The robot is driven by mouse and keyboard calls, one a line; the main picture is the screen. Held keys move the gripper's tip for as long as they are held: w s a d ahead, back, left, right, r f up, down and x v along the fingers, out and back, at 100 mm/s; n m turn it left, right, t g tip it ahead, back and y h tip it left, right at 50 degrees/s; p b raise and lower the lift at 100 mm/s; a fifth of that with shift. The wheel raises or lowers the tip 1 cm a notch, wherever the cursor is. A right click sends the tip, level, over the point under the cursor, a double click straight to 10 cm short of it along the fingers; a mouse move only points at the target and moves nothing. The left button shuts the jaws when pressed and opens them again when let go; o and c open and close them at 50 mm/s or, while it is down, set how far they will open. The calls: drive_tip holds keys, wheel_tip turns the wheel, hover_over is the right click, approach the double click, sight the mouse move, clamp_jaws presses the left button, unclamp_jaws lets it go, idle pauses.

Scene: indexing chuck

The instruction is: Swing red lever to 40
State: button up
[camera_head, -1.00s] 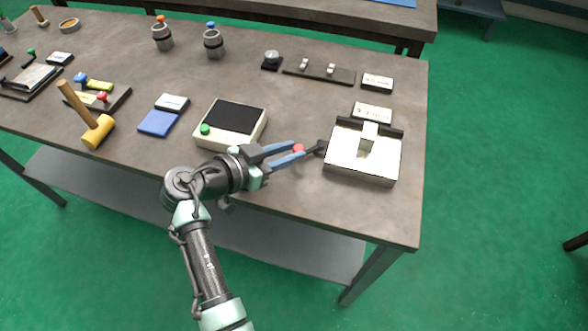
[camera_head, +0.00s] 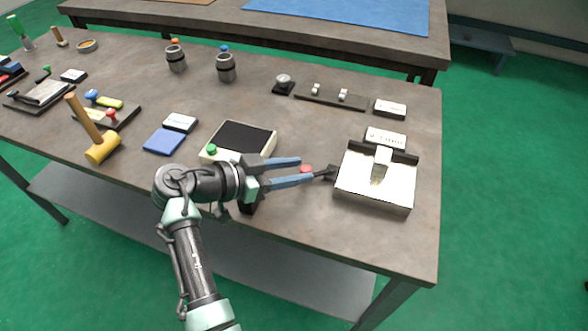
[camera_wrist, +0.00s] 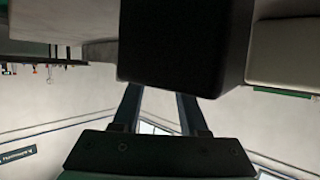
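A small red knob (camera_head: 305,169) shows at the left side of a white box-like device (camera_head: 347,190), beside a dark arm-like part (camera_head: 326,172) that reaches toward the box. I take it to be the red lever's end. My gripper (camera_head: 307,169) points right, its two blue-grey fingers apart, one on each side of the red knob. I cannot tell whether either finger touches it. In the wrist view, a black block (camera_wrist: 185,45) hides the fingertips, and the fingers (camera_wrist: 160,108) stand apart. No scale mark of 40 is readable.
A cream box with a dark top and green button (camera_head: 211,149) stands just behind my gripper. A yellow mallet (camera_head: 103,148), a blue pad (camera_head: 164,142) and small white labelled blocks (camera_head: 390,107) lie around. The table's front edge is close below my arm.

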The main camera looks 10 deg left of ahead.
drive_tip(key=shift+o, duration=0.8)
drive_tip(key=v, duration=1.3)
